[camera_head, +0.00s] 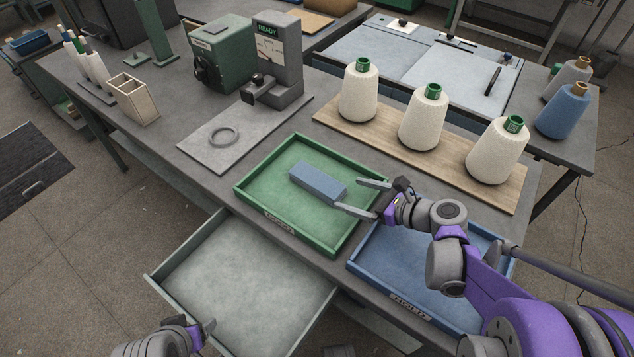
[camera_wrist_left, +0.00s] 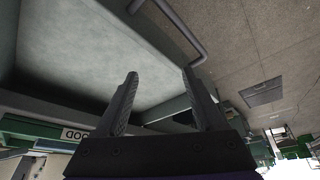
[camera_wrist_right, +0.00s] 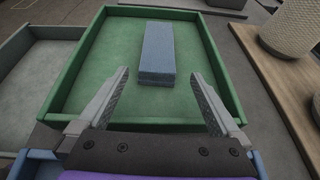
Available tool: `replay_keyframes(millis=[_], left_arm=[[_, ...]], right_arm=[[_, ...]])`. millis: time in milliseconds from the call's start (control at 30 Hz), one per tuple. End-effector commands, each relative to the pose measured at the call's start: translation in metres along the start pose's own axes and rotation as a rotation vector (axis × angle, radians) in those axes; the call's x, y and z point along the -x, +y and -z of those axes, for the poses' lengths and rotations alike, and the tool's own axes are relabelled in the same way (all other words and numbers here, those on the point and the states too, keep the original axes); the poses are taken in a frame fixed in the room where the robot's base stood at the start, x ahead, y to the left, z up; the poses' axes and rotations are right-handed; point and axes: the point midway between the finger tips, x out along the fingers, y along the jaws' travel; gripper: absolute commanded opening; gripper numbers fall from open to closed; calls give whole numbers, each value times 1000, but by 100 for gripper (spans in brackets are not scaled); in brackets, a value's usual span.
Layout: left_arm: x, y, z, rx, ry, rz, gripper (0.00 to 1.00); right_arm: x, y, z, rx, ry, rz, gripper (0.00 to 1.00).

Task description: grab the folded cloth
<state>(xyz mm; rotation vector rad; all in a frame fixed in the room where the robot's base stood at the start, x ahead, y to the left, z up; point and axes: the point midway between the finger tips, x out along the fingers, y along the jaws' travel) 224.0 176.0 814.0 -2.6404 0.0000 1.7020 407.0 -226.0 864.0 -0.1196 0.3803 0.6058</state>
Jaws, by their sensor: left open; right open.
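The folded cloth is a blue-grey flat block (camera_head: 318,182) lying in the green tray (camera_head: 257,210). In the right wrist view the cloth (camera_wrist_right: 157,52) lies ahead of the fingers, its near end roughly midway between them. My right gripper (camera_head: 368,198) is open and empty at the tray's right side, its fingers pointing at the cloth. In the right wrist view my right gripper (camera_wrist_right: 160,90) shows a clear gap between its fingers. My left gripper (camera_head: 205,335) is low at the front, by the open drawer (camera_head: 240,285). The left wrist view shows its fingers (camera_wrist_left: 160,85) apart and empty.
A blue tray (camera_head: 410,270) marked HOLD lies below my right arm. Cream yarn cones (camera_head: 421,118) stand on a wooden board (camera_head: 335,118) behind the green tray. A grey plate with a ring (camera_head: 223,136) lies to the left. The pulled-out drawer is empty.

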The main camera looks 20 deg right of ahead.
Motion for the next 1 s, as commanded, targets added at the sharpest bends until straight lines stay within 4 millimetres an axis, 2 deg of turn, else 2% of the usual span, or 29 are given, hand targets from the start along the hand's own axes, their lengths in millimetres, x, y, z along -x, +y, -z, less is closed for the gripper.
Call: replay_keyframes(millis=[333,633,1000], left_arm=[[-5,0,-3,0,-2,0,70],[-5,0,-3,0,-2,0,70],[-5,0,-3,0,-2,0,70]], right_arm=[[-46,2,0,1,0,-2,100],[-51,2,-1,1,0,0,100],[-51,2,-1,1,0,0,33]])
